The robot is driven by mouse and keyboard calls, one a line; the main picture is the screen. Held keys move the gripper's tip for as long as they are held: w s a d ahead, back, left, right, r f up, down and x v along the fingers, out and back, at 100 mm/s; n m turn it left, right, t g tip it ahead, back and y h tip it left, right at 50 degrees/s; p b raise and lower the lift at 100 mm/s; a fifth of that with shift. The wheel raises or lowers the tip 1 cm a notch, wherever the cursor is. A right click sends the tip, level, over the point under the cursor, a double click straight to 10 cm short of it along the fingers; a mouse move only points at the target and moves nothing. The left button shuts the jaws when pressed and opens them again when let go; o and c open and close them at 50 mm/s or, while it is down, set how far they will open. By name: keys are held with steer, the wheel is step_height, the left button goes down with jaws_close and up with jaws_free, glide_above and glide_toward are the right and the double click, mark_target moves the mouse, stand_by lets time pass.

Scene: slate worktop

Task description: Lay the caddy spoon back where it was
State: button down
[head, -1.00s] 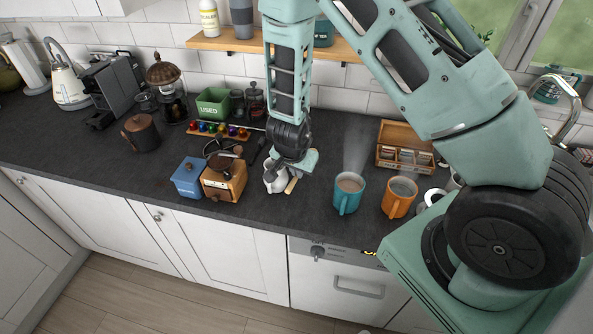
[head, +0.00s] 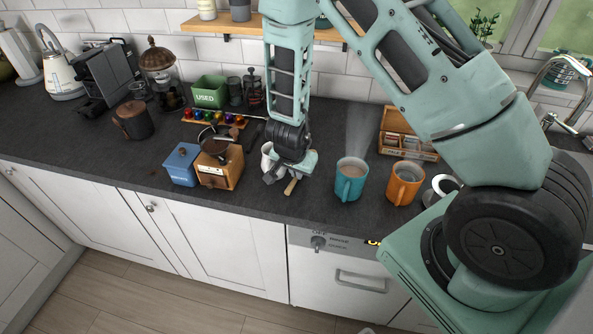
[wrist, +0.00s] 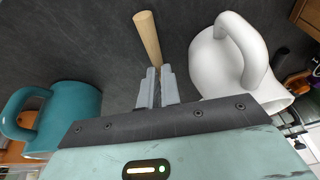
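The caddy spoon shows as a pale wooden handle (wrist: 148,38) in the wrist view; its bowl is not visible. The handle also shows in the head view (head: 291,187), just below my gripper (head: 280,175). In the wrist view, my gripper's fingers (wrist: 156,88) are close together with the end of the handle between them, so they look shut on it. I cannot tell whether the spoon touches the worktop. A white pitcher (wrist: 222,62) stands close to the right of the fingers in the wrist view; it is partly hidden behind my gripper in the head view (head: 266,157).
A teal mug (head: 351,181) and an orange mug (head: 402,185) stand to the right. A wooden coffee grinder (head: 220,172) and a blue box (head: 182,165) stand left. A wooden tea box (head: 408,154) is behind the mugs. Bare worktop lies along the front edge.

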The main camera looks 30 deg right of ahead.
steer(key=c, duration=1.5)
jaws_free()
steer(key=shift+c, duration=0.2)
steer(key=p+v, duration=1)
steer(key=v, duration=0.7)
steer(key=shift+r, duration=0.15)
steer(key=shift+s+a, duration=0.1)
